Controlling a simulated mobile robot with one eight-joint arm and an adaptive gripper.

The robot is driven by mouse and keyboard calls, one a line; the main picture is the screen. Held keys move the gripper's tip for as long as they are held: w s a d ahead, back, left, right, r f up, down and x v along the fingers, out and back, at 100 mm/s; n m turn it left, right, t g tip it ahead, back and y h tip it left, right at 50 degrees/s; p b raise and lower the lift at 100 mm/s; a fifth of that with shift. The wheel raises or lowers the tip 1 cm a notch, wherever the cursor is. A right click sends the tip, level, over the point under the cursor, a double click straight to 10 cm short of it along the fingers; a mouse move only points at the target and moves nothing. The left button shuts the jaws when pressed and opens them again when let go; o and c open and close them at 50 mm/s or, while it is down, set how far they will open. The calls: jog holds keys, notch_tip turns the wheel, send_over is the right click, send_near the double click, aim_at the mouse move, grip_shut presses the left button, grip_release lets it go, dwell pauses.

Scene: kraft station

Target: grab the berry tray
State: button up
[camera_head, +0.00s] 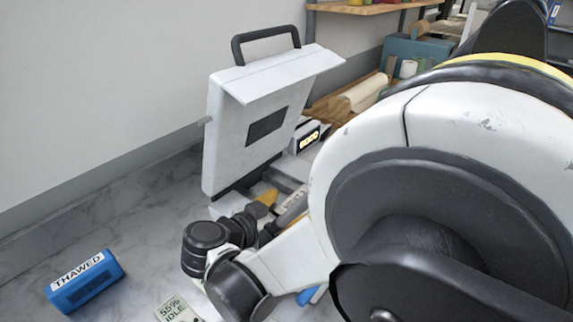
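I cannot make out a berry tray in the head view. A blue box with a white "THAWED" label (84,281) lies on the marbled surface at the lower left, apart from my arm. A white machine with a black-handled, raised lid (245,125) stands at the centre. Its inside is mostly hidden behind my arm. A yellow piece (263,203) shows near its base; I cannot tell what it is. My large white and black arm links fill the right side. I cannot make out my gripper's fingers.
A small card reading "55% IDLE" (174,309) is at the bottom edge. A lit display (309,139) shows behind the lid. A wooden surface with a paper roll (364,92) and a teal box (410,51) lies behind. The marbled surface at left is mostly clear.

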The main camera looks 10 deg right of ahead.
jog(key=b+x, duration=0.1)
jog(key=x, duration=0.2)
jog(key=shift+d+f, duration=0.1)
jog(key=shift+d, duration=0.15)
jog(key=c, duration=1.4)
jog(key=shift+c, duration=0.2)
